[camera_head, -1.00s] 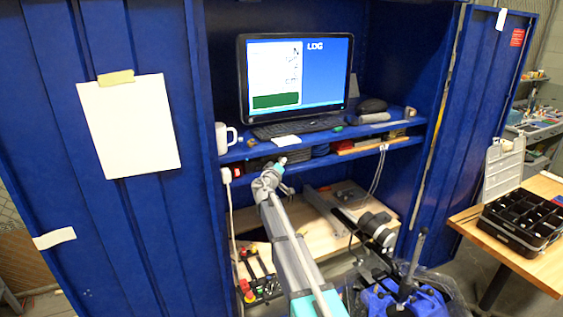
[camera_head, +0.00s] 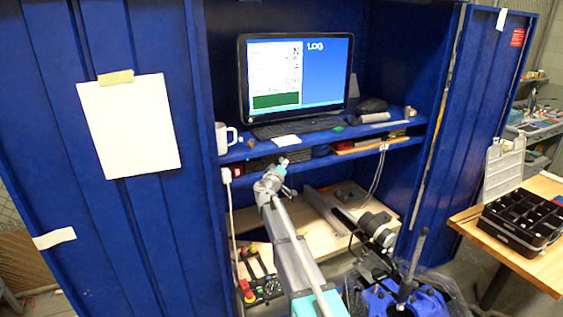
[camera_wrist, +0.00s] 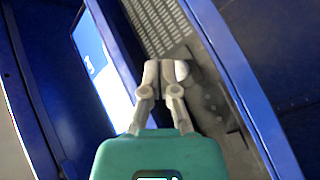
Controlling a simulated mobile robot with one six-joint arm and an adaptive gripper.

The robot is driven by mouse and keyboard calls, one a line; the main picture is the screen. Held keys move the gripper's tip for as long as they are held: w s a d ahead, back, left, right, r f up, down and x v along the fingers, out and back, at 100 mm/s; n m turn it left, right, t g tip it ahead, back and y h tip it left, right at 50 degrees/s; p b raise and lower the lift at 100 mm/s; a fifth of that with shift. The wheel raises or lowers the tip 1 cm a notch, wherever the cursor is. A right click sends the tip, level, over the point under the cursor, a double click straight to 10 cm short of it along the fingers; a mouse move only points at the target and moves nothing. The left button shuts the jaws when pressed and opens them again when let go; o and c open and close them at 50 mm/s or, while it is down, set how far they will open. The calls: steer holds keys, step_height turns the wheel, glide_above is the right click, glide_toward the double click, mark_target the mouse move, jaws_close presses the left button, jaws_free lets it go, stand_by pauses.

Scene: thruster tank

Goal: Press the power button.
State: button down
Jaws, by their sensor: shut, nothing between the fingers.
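My gripper (camera_head: 283,162) is shut and empty, in front of the cabinet's lower shelf edge in the head view. In the wrist view my gripper (camera_wrist: 162,70) has its two grey fingertips together. The monitor (camera_head: 296,76) stands on the upper shelf and shows a "LOG" screen; its screen (camera_wrist: 92,60) is tilted at the left of the wrist view. No power button can be made out for certain. A small red part (camera_head: 237,170) shows under the shelf at the left, and a red knob (camera_head: 245,286) sits low down; I cannot tell whether either is it.
A keyboard (camera_head: 290,127), a white mug (camera_head: 225,138) and a white card (camera_head: 286,141) are on the blue shelf (camera_head: 345,132). Dark flat items fill the space under it. A wooden board (camera_head: 257,221) lies below. A black organiser (camera_head: 522,222) is on the right table.

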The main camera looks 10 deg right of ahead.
steer(key=s, duration=0.2)
steer(key=s+d, duration=0.1)
steer(key=s, duration=0.1)
steer(key=shift+s+d, duration=0.1)
steer(key=shift+s, duration=0.25)
stand_by(0.7)
steer(key=s+d+f+m+g+y+b, duration=0.1)
steer(key=s+d+f+m+g+b, duration=0.3)
steer(key=s+f, duration=0.5)
steer(key=s+d+f+m+g+b, duration=0.1)
steer(key=s+d+f+g, duration=0.1)
steer(key=s+f+g, duration=0.55)
steer(key=s+a+f+g+y+b, duration=0.1)
steer(key=s+a+f+y, duration=0.2)
steer(key=s, duration=0.4)
steer(key=s+a+f+n+g+y+b, duration=0.1)
steer(key=s+a+f+g+y, duration=0.1)
steer(key=s+f, duration=0.3)
steer(key=s+a+f+g+y+b, duration=0.1)
steer(key=s+a+f+y+b, duration=0.1)
steer(key=s, duration=0.7)
step_height(320, 180, down, 3)
steer(key=shift+s+a+r+g+y, duration=0.2)
steer(key=shift+s+a+g+y, duration=0.15)
steer(key=shift+a+y, duration=0.6)
